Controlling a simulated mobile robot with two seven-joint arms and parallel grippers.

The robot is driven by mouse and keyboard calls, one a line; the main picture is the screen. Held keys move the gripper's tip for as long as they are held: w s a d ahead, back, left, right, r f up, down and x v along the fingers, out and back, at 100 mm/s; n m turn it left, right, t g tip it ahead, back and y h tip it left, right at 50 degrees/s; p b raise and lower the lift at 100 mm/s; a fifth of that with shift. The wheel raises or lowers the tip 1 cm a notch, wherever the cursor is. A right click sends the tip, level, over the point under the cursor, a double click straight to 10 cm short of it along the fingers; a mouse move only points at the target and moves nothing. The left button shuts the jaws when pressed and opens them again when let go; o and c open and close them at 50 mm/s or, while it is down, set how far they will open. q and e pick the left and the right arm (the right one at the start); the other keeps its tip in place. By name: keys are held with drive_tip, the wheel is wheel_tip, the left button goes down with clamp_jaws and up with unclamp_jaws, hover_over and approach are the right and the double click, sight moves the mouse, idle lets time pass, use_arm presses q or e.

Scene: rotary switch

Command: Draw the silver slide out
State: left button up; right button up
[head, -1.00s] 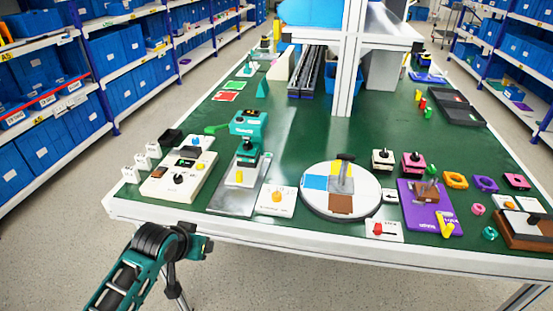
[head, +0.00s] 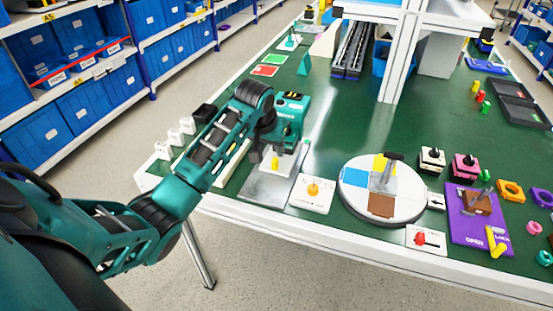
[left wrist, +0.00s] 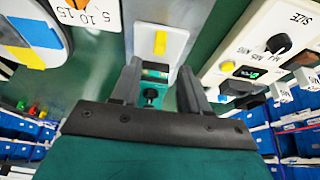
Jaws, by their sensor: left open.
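The silver slide (head: 285,159) is a light grey plate with a yellow handle (head: 275,162), at the front of the teal press (head: 291,109). The press stands on a grey metal base plate. In the left wrist view the slide (left wrist: 143,40) and its upright yellow handle (left wrist: 160,43) lie just beyond the fingertips. My left gripper (left wrist: 160,70) is open and empty, with part of the press between its fingers. In the head view it is by the press, its fingers largely hidden. My right gripper is not in view.
Left of the press, a cream control panel (left wrist: 262,50) is partly hidden by my arm in the head view. Right of it are a white card with an orange knob (head: 313,189) and a round coloured turntable (head: 350,201). Green table shows behind the turntable.

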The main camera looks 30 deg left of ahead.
sight(275, 160)
use_arm(q)
drive_tip(key=x, duration=0.8)
drive_tip(key=shift+w+f, duration=0.15)
drive_tip(key=shift+f, duration=0.05)
clamp_jaws()
idle(0.4)
